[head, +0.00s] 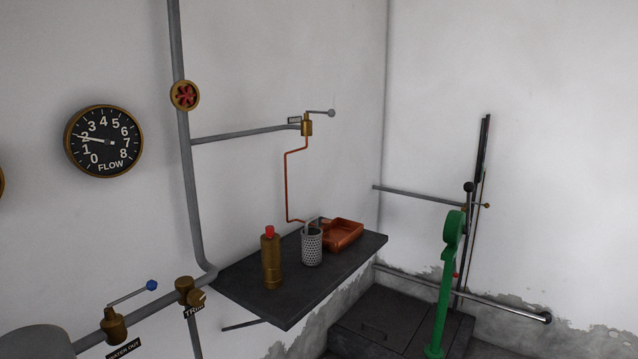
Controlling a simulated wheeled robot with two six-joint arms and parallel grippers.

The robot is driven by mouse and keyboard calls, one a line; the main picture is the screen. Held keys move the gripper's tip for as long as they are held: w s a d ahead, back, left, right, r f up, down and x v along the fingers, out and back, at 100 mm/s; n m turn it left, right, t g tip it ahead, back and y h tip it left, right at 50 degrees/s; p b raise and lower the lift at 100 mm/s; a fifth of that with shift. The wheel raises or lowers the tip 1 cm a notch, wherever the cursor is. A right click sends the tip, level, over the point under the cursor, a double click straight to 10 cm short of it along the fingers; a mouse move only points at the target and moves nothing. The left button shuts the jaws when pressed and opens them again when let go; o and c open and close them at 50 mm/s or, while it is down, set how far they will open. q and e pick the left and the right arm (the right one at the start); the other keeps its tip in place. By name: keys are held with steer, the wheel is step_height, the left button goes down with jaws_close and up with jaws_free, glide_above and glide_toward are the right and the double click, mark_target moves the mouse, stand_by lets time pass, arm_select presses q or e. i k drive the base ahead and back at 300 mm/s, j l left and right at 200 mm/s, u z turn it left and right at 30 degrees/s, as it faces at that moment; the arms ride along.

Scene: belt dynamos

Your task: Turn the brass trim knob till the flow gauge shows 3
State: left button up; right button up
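The flow gauge (105,141) is a round black dial with a brass rim on the left wall. Its white needle points left, at about the 2. Nothing touches the knob. Neither of my grippers is in view.
A water-out valve (115,325) with a blue-tipped lever stands left of the knob. A dark shelf (290,315) juts out to the right, holding a brass bottle (271,262), a perforated cup (312,247) and an orange tray (343,234). A red handwheel (185,95) is higher up.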

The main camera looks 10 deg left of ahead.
mark_target(197, 297)
steer(key=u, duration=0.95)
